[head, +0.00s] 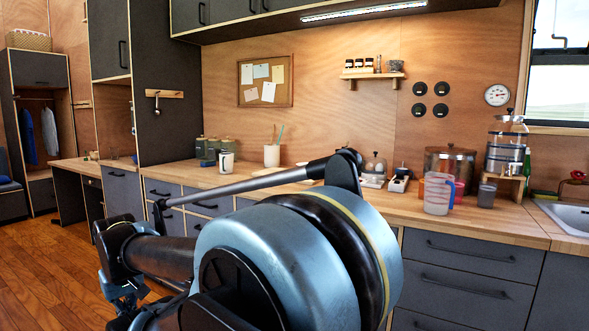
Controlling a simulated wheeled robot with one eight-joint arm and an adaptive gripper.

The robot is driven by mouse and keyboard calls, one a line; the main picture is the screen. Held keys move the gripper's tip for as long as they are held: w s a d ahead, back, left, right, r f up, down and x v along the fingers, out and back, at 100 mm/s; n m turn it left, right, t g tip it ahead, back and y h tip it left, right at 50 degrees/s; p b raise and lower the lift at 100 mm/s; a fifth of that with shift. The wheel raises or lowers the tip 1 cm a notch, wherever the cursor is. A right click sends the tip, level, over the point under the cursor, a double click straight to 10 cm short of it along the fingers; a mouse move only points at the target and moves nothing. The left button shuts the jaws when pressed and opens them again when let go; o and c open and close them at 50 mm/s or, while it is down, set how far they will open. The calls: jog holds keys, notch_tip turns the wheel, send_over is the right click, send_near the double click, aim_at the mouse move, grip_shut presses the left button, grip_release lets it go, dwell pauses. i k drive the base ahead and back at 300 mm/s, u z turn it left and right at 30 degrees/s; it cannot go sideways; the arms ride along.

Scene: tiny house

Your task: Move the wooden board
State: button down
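I cannot make out the wooden board for certain. A pale flat edge (311,182) shows on the wooden counter (420,207) just behind my arm, but most of it is hidden, so I cannot tell whether it is the board. My arm fills the lower middle of the head view and covers part of the counter. My gripper (127,300) is low at the left, in front of the drawers and above the floor, well apart from the counter top. It is small, dark and partly hidden by my arm; its fingers are unclear.
A white mug (226,163), canisters (208,150) and a utensil holder (272,155) stand further left. The wooden floor (45,275) is clear at left.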

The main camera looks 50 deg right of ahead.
aim_at(290, 175)
jog(key=i, duration=1.1)
jog(key=z, duration=2.15)
